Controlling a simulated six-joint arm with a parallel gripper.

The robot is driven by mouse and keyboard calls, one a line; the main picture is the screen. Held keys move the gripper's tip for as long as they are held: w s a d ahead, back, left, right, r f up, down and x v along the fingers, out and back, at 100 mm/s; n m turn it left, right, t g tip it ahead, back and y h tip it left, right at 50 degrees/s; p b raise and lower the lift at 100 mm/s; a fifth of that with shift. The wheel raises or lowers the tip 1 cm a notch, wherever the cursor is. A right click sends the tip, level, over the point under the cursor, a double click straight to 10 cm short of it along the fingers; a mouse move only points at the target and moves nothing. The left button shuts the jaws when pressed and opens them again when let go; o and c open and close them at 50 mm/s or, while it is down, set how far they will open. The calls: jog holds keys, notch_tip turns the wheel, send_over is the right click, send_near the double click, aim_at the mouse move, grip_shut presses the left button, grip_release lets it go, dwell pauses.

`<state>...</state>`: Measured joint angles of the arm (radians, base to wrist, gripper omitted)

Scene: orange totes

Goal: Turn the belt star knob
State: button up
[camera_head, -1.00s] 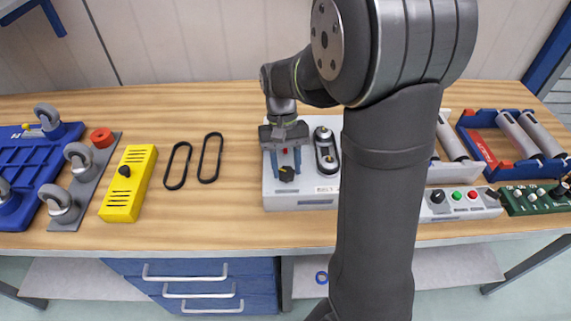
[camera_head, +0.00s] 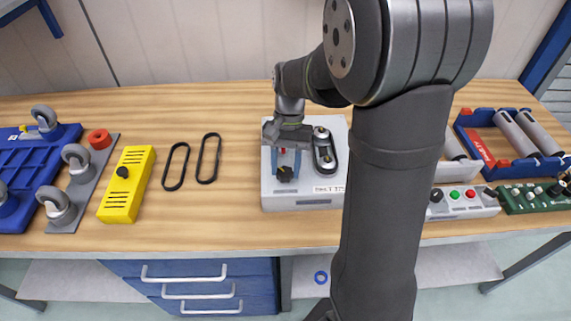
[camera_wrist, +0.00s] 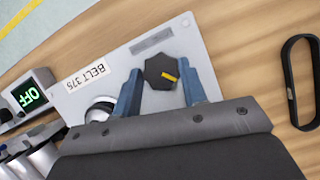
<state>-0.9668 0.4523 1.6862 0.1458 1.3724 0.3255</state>
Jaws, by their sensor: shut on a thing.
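The belt star knob (camera_wrist: 157,70) is black and lobed, with a yellow mark on its top pointing right in the wrist view. It also shows as a dark knob (camera_head: 285,175) at the front of the grey-white belt unit (camera_head: 300,203) in the head view. My gripper (camera_wrist: 161,78) has its two blue fingers on either side of the knob and is shut on it. The unit carries a "BELT 375" label (camera_wrist: 87,76). A belt on pulleys (camera_head: 325,151) sits to the right of the gripper. A small red part (camera_head: 284,152) shows behind the fingers.
Two loose black belts (camera_head: 208,158) and a yellow box (camera_head: 127,184) lie to the left. A box with buttons (camera_head: 462,205) and a display reading "OFF" (camera_wrist: 28,93) stands to the right. The wood between belts and unit is clear.

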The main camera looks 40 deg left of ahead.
jog(key=o, duration=1)
jog(key=shift+r, duration=0.1)
jog(key=v, duration=1.7)
jog(key=shift+w+a+r, duration=0.1)
jog(key=shift+w, duration=0.1)
jog(key=x, duration=1.7)
jog(key=shift+s+f, duration=0.2)
jog(key=shift+r, duration=0.1)
